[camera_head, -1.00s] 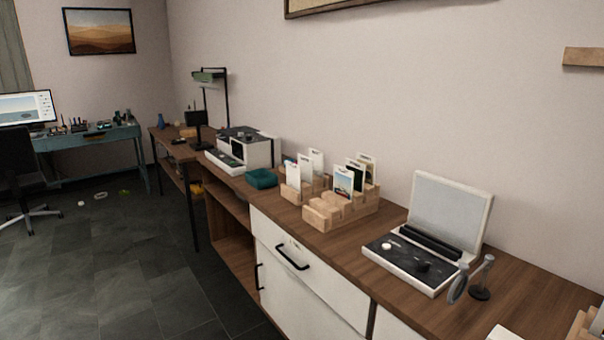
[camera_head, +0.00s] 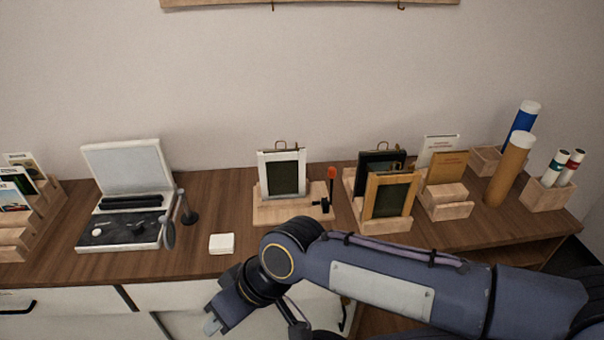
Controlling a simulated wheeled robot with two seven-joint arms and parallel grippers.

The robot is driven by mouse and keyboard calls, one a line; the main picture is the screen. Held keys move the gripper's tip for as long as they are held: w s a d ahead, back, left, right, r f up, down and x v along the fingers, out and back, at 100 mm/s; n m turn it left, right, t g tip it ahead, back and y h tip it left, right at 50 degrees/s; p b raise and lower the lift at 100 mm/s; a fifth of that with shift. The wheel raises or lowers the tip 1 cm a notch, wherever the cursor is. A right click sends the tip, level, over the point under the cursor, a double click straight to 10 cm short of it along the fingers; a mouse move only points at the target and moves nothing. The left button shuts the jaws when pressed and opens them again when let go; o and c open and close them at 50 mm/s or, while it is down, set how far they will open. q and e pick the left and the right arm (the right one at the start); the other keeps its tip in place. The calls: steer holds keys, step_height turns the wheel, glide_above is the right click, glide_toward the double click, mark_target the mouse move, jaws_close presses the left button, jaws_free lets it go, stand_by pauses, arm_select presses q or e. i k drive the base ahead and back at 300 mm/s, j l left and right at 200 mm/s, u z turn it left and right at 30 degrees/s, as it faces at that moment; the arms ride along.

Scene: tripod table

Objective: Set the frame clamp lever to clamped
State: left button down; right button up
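A small white frame (camera_head: 265,161) with a dark panel stands upright on a wooden clamp base (camera_head: 278,216) on the counter. A lever with an orange-red tip (camera_head: 331,173) stands about upright at the right end of this base, over a small black mount. My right arm crosses the front of the counter from the right. My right gripper (camera_head: 212,324) is at the lower left, in front of the counter, well apart from the lever. Its fingers are only partly visible, so I cannot tell whether it is open. My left gripper is not in view.
A white-lidded device (camera_head: 122,165) and a white block (camera_head: 221,243) are left of the clamp. A wooden rack (camera_head: 383,224) with frames stands close right of the lever. Tubes (camera_head: 512,165) are farther right. Clear counter lies left of the clamp base.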

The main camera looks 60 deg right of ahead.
mark_target(331, 171)
steer(key=z, duration=2.3)
steer(key=i+l, duration=0.3)
steer(key=i, duration=0.15)
steer(key=i+l, duration=0.3)
steer(key=i, duration=0.15)
